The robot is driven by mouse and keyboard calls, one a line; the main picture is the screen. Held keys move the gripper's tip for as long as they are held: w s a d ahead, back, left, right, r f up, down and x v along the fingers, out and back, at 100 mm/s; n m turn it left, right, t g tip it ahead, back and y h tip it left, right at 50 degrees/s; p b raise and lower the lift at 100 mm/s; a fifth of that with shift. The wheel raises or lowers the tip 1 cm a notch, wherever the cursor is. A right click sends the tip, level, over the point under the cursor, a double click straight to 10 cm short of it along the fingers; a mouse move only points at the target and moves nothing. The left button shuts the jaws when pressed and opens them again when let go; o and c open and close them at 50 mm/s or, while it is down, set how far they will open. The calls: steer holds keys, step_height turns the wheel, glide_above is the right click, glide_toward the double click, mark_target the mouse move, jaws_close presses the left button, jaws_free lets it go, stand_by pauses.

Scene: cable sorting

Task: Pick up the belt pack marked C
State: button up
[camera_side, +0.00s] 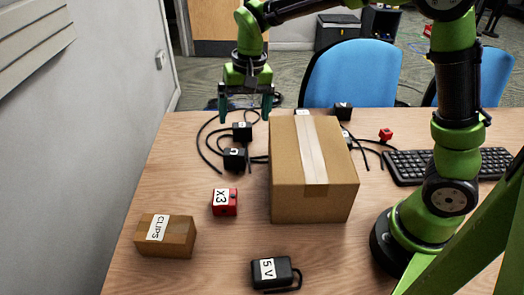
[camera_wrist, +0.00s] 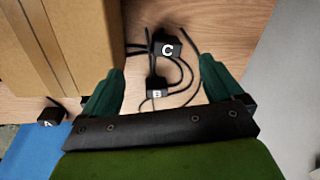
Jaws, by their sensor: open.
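The belt pack marked C (camera_wrist: 167,52) is a black block with a white C and black cables, lying on the table beside the large carton. In the side view, the black pack nearest the front of the cable group (camera_side: 234,160) appears to be it, its letter turned and hard to read. A smaller-looking pack marked B (camera_wrist: 157,83) lies close to it, between my fingers in the wrist view; it also shows in the side view (camera_side: 242,132). My gripper (camera_side: 245,108) is open and empty, above the table behind both packs; its green fingers show in the wrist view (camera_wrist: 160,78).
A large carton (camera_side: 312,200) stands right of the packs in the side view. A pack marked A (camera_wrist: 50,116) lies beyond it. A red X3 block (camera_side: 225,203), a CLIPS box (camera_side: 166,236), a 5V adapter (camera_side: 271,273) and a keyboard (camera_side: 445,165) also lie around.

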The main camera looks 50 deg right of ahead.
steer(key=m, duration=0.2)
glide_above(234, 151)
step_height(234, 151, down, 2)
steer(key=m+g, duration=0.1)
steer(key=m, duration=0.1)
steer(key=shift+h, duration=0.4)
steer(key=f, duration=1)
steer(key=shift+a+f, duration=0.1)
steer(key=shift+a, duration=0.2)
steer(key=shift+s+d+f, duration=0.1)
steer(key=shift+d+f, duration=0.05)
steer(key=shift+f, duration=1.15)
steer(key=shift+d+f, duration=0.1)
steer(key=shift+f, duration=1.2)
steer(key=c, duration=1.1)
